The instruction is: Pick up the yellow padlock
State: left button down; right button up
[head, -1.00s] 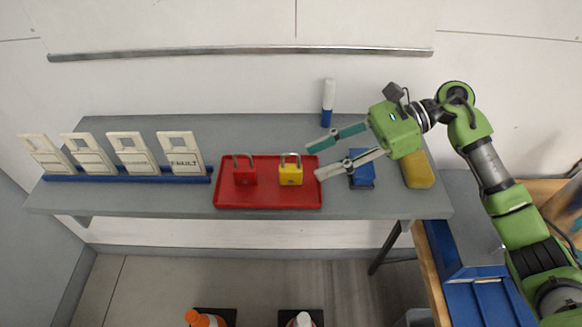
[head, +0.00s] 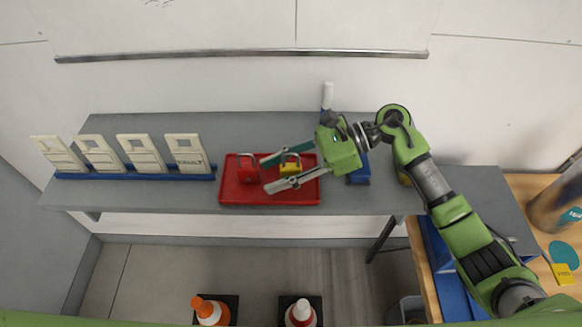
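The yellow padlock (head: 289,169) stands in the red tray (head: 271,197) on the grey shelf, with its shackle up. My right gripper (head: 267,175) is open, its two fingers reaching left over the tray with the yellow padlock showing between them. The fingers partly cover the padlock; I cannot tell whether they touch it. A red padlock (head: 247,170) stands in the same tray, just left of the fingertips. My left gripper is not in view.
White tags (head: 187,155) stand in a blue rack at the left of the shelf (head: 130,200). A marker (head: 327,97) stands behind my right gripper, and a blue object (head: 358,176) lies right of the tray. Bottles (head: 209,312) are on the floor below.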

grip_shut()
jog(key=shift+r, duration=0.1)
